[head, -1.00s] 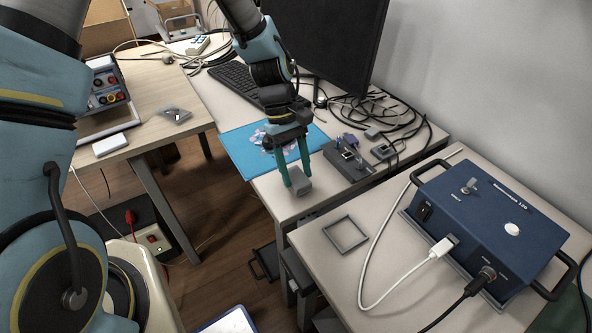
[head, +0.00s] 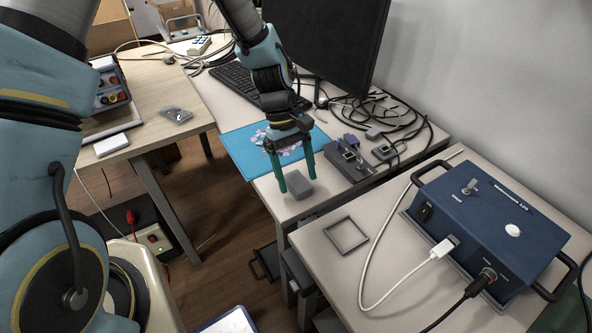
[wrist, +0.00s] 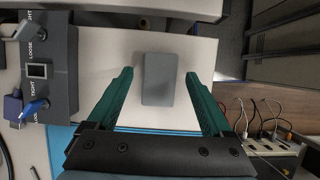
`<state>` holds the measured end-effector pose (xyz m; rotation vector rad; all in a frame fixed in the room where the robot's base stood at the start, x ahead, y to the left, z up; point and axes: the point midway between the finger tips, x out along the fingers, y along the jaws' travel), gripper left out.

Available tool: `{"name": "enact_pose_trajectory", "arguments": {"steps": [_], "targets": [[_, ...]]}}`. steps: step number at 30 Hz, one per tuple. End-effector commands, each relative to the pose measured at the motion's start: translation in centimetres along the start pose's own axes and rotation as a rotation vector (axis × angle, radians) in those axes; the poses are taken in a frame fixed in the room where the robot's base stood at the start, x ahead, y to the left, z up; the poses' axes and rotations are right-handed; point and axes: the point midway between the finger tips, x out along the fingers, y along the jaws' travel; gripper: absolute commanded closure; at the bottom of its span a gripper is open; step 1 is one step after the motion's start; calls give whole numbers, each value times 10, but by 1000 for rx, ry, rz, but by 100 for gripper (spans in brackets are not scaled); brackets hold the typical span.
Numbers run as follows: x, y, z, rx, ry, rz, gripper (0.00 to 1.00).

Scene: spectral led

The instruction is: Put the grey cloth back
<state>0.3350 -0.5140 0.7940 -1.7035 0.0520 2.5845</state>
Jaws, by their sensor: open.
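The grey cloth (head: 299,188) looks like a small folded grey block on the near end of the light table with the monitor. In the wrist view the cloth (wrist: 159,80) is a plain grey rectangle lying on the white tabletop, between my fingers with a gap on both sides. My gripper (head: 297,184) has two green fingers and points down at the cloth. It is open, and the fingers (wrist: 159,73) touch neither side of the cloth in the wrist view. How far the fingertips are above the tabletop is hard to tell.
An empty grey square frame (head: 346,236) lies on the front table, beside a blue instrument box (head: 492,226) with cables. A blue mat (head: 240,150) lies behind my gripper. A grey device (head: 348,160) with switches stands just right of the cloth. A gap separates the tables.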

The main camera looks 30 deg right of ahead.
Motion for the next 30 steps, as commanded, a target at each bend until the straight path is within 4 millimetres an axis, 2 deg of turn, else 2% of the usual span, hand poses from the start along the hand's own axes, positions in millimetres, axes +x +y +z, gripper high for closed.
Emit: {"name": "enact_pose_trajectory", "arguments": {"steps": [5, 15, 21, 30], "targets": [[-13, 1, 0, 0, 4, 3, 16], [-82, 1, 0, 1, 5, 4, 16], [-112, 0, 0, 0, 3, 2, 16], [-123, 0, 1, -1, 0, -1, 16]]}}
